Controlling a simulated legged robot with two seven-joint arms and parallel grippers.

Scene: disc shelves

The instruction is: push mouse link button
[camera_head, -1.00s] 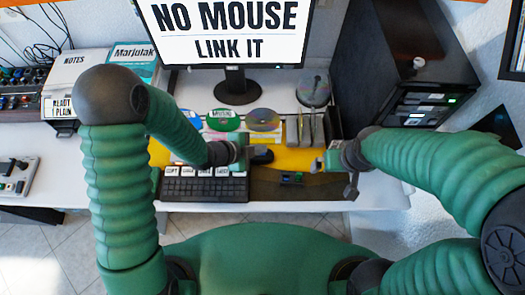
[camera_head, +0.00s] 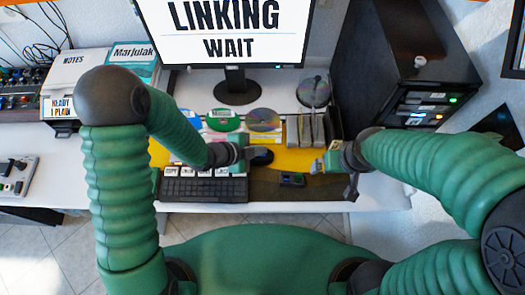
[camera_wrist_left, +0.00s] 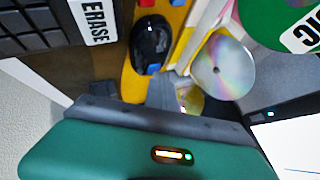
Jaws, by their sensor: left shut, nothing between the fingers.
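The black mouse (camera_head: 262,157) lies on the yellow mat beside the keyboard. In the left wrist view the mouse (camera_wrist_left: 150,42) shows a small blue patch (camera_wrist_left: 152,69) at its near end. My left gripper (camera_head: 247,153) is shut and empty, right at the mouse's left side. In the left wrist view its grey fingertip (camera_wrist_left: 161,90) is close to the blue patch; I cannot tell if they touch. My right gripper (camera_head: 335,160) is over the mat's right part, and its opening is unclear. The monitor (camera_head: 236,30) reads "LINKING WAIT".
The keyboard (camera_head: 205,190) is left of the mouse, and a small black box (camera_head: 292,179) is in front of it. Discs (camera_head: 263,120) stand behind. A dark cabinet (camera_head: 400,60) with lit slots stands at the right.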

